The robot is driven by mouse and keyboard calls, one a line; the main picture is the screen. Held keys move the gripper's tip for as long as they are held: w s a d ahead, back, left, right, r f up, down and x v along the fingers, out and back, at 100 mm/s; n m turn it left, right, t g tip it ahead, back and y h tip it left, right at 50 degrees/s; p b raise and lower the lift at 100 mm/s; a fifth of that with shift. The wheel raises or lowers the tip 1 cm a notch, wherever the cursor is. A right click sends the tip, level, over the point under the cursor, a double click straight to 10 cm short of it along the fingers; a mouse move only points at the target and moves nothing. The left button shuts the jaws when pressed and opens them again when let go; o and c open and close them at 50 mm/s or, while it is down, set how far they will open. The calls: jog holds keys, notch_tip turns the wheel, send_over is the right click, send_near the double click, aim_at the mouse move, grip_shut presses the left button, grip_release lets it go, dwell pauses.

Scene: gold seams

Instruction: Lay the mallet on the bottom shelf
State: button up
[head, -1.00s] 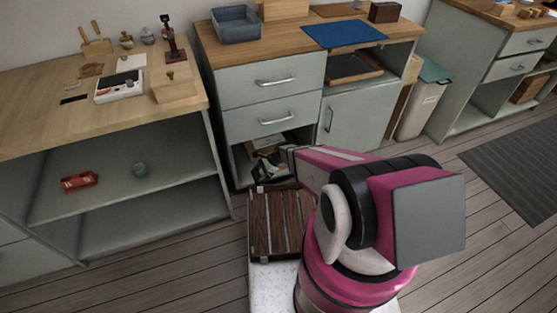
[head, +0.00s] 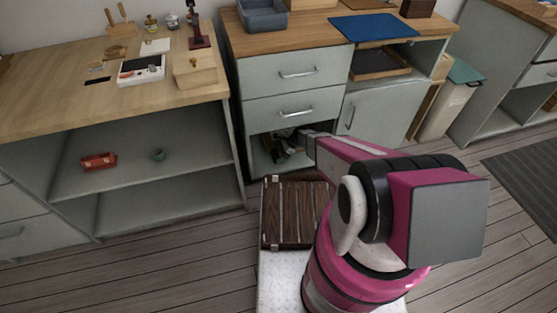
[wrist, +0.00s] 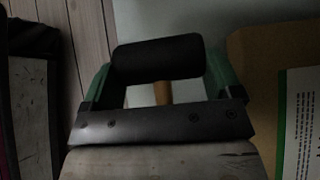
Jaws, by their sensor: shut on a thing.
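The mallet shows in the wrist view as a black cylindrical head (wrist: 158,59) with a short piece of pale wooden handle (wrist: 162,93) below it. My gripper (wrist: 158,78) has green fingers at both ends of the head and is shut on it. In the head view my gripper (head: 287,146) is small and dark, at the open compartment below the two drawers; the mallet is hard to make out there. The left bench has a middle shelf (head: 125,178) and a bottom shelf (head: 165,217), whose visible part is bare.
A red object (head: 98,161) and a small green jar (head: 158,154) stand on the middle shelf. A dark slatted wooden piece (head: 290,212) lies beside my arm. A tan box-like surface (wrist: 252,80) is close at right in the wrist view. Plank floor is clear at left.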

jog(key=shift+f, duration=1.9)
jog(key=shift+f, duration=0.1)
jog(key=o, duration=0.9)
jog(key=shift+o, duration=0.2)
jog(key=shift+v, duration=3.8)
